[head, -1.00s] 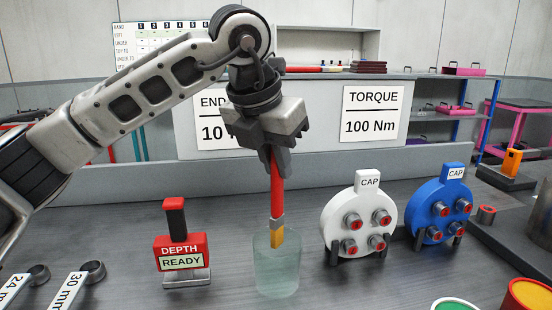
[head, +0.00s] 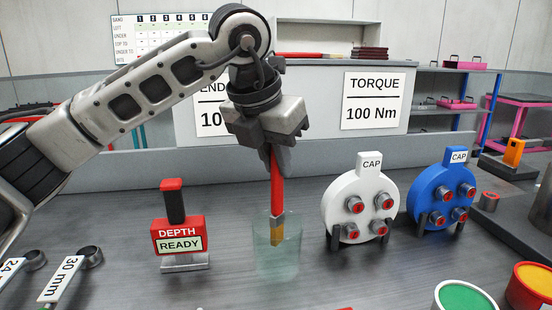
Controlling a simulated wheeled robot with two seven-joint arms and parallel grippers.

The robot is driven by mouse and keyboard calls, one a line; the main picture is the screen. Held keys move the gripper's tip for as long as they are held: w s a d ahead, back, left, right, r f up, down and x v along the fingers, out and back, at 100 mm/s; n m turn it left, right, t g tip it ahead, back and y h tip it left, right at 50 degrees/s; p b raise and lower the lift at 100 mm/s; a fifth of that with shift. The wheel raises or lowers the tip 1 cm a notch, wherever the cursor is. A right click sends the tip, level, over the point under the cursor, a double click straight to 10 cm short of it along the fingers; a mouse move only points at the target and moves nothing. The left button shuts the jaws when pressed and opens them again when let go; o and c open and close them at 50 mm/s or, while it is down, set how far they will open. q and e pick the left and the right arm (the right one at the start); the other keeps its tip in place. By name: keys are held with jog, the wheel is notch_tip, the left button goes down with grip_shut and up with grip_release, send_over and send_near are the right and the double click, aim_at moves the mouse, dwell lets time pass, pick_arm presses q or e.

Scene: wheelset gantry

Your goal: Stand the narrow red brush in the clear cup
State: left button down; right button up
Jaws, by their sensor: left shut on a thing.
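The narrow red brush (head: 277,190) hangs upright, bristles down, with a grey ferrule and yellow-tan bristles. My left gripper (head: 277,152) is shut on the top of its red handle. The clear cup (head: 277,262) stands on the grey bench below the gripper. The ferrule and bristles show through the cup's wall, so the brush's lower end appears inside the cup. I cannot tell whether the bristles touch the cup's bottom. My right gripper is not in view.
A red depth gauge (head: 179,238) stands left of the cup. A white cap (head: 358,208) and a blue cap (head: 440,196) stand to the right. Green (head: 465,298) and yellow (head: 535,277) round pots sit at the front right. The bench close around the cup is clear.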

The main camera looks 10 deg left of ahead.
pick_arm(q)
jog(key=shift+f, duration=0.4)
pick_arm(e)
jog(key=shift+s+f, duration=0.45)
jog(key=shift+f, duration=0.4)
pick_arm(q)
jog(key=c, duration=1.3)
grip_release()
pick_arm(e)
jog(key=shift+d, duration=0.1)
pick_arm(q)
jog(key=v, duration=1.6)
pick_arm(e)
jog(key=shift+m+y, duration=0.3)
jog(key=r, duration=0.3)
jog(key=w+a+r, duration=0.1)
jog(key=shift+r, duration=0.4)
